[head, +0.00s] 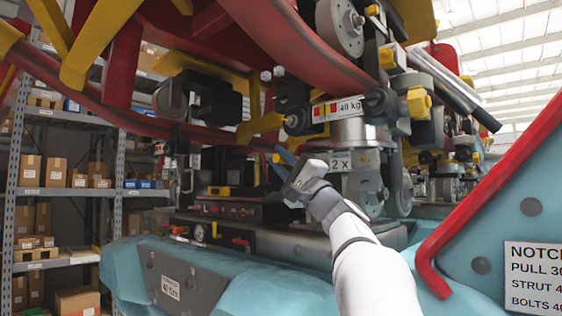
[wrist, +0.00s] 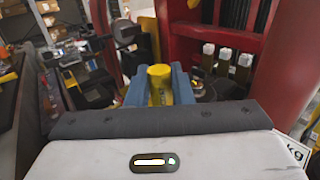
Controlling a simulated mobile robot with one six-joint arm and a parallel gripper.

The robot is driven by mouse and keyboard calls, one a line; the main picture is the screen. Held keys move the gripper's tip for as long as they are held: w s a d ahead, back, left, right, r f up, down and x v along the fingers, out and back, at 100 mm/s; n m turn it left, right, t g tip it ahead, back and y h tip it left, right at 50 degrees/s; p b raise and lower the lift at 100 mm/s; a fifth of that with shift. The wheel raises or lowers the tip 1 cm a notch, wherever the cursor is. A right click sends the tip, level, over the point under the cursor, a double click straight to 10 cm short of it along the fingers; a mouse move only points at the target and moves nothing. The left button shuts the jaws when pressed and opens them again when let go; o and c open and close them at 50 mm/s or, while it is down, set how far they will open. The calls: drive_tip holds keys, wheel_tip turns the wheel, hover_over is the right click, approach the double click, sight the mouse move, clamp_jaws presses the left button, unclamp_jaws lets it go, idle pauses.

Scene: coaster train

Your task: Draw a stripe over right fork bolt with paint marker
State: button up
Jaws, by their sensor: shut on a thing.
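My gripper (head: 284,157) is near the middle of the head view, below the red and yellow train frame and left of the wheel assembly (head: 355,135). In the wrist view its two blue fingers (wrist: 159,78) are shut on a yellow cylinder (wrist: 160,84), which looks like the paint marker. The marker's far end is hidden. A yellow-capped bolt-like part (head: 418,103) and a dark round one (head: 380,101) sit on the wheel assembly at the upper right. I cannot tell which part is the right fork bolt. No stripe shows clearly.
A teal body with a red edge bar (head: 440,235) and a sign (head: 537,277) stand at the right. Shelving with boxes (head: 60,172) is at the left. Red frame parts hang close overhead.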

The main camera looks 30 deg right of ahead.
drive_tip(key=shift+w+d, duration=0.1)
drive_tip(key=shift+d, duration=0.2)
idle(0.4)
drive_tip(key=shift+w+a, duration=0.15)
drive_tip(key=shift+w, duration=0.2)
idle(0.4)
drive_tip(key=shift+a, duration=0.1)
